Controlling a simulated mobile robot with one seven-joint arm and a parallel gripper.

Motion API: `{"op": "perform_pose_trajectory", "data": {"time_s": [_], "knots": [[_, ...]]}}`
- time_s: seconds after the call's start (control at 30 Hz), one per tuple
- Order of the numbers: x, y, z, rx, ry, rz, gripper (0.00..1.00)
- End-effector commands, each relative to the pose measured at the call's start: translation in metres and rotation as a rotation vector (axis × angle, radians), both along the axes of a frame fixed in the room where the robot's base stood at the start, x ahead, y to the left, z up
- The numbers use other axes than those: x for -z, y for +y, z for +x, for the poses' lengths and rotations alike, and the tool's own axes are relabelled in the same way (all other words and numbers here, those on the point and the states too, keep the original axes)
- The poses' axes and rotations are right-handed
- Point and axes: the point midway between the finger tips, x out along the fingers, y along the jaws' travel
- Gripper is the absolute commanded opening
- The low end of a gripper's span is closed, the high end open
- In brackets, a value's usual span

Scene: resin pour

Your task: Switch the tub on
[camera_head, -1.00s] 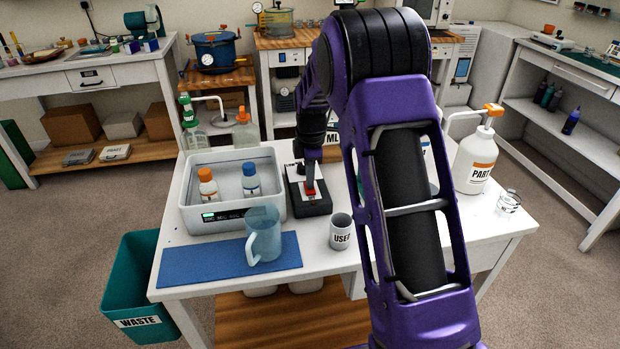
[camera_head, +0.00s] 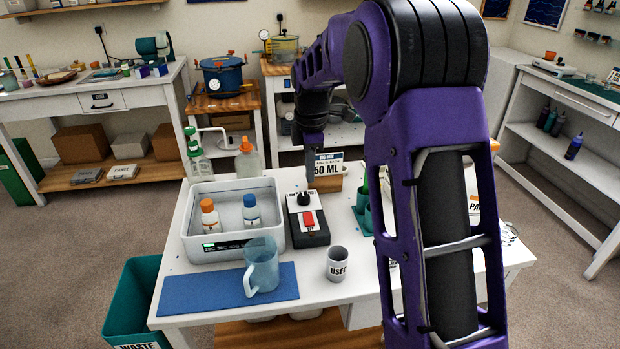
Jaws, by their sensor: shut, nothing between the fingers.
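The tub (camera_head: 187,222) is a white rectangular basin on the table, with a small lit green display (camera_head: 209,247) on its front. A white bottle with an orange cap (camera_head: 209,214) and one with a blue cap (camera_head: 250,211) stand in it. Beside it, to the right, is a black control box (camera_head: 306,238) with a white top plate, a dark knob (camera_head: 303,199) and a bright red switch (camera_head: 309,220). I cannot read the switch's position. My gripper (camera_head: 309,178) is shut and empty, pointing down above the box's far end, apart from the red switch.
A blue mat (camera_head: 190,293) with a clear blue pitcher (camera_head: 262,266) lies in front of the tub. A cup marked USED (camera_head: 338,264) stands right of it. A 50 ML sign (camera_head: 329,168) stands behind my gripper. My arm hides the table's right part.

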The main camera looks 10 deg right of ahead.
Motion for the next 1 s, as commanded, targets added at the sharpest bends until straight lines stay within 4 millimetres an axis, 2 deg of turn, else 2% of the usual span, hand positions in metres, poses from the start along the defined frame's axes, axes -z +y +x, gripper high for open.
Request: {"op": "perform_pose_trajectory", "data": {"time_s": [1.0], "knots": [[0.002, 0.000, 0.013, 0.001, -0.050, 0.000, 0.00]]}}
